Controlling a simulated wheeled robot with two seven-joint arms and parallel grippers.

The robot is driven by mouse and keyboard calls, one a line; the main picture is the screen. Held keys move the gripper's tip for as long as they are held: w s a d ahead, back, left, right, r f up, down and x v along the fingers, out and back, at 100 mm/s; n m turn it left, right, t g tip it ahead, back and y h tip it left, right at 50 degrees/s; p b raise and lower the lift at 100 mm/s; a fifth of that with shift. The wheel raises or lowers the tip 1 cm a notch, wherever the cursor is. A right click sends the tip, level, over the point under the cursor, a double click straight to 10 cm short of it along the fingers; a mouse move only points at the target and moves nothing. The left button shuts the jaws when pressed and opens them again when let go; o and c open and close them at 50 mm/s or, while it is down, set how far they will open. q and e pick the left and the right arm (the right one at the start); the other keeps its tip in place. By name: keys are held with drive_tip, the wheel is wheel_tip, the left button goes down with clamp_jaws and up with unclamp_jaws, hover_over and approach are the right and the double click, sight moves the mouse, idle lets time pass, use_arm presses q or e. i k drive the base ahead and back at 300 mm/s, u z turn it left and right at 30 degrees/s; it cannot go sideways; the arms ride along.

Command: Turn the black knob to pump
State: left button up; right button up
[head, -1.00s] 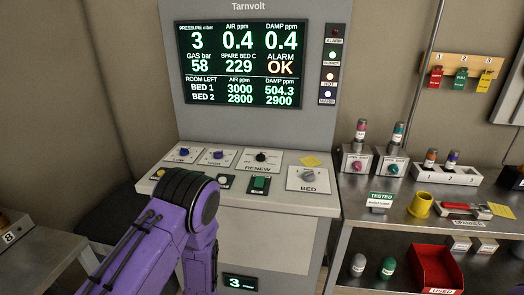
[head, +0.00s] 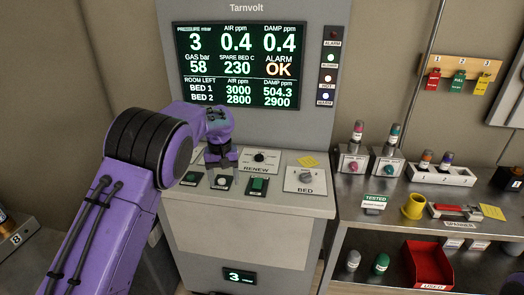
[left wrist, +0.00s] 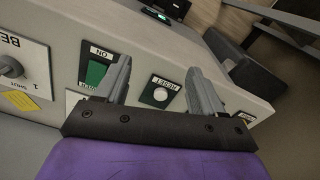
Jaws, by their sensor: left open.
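The black knob (head: 259,157) sits on a white plate marked RENEW on the console's sloping panel. Its pointer setting is too small to read, and I cannot make out a pump label. My left gripper (head: 221,174) is over the panel to the left of the black knob, pointing down and apart from it. In the left wrist view the jaws (left wrist: 160,85) are open and empty, with a white RESET button (left wrist: 160,94) and a green ON switch (left wrist: 97,72) beyond them. The black knob does not show there. My right gripper is out of view.
A grey BED knob (head: 306,178) stands right of the black knob. The upright screen (head: 240,65) rises behind the panel and reads alarm OK. My left arm covers the panel's left part.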

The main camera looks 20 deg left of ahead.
sight(260, 157)
drive_tip(key=i, duration=0.95)
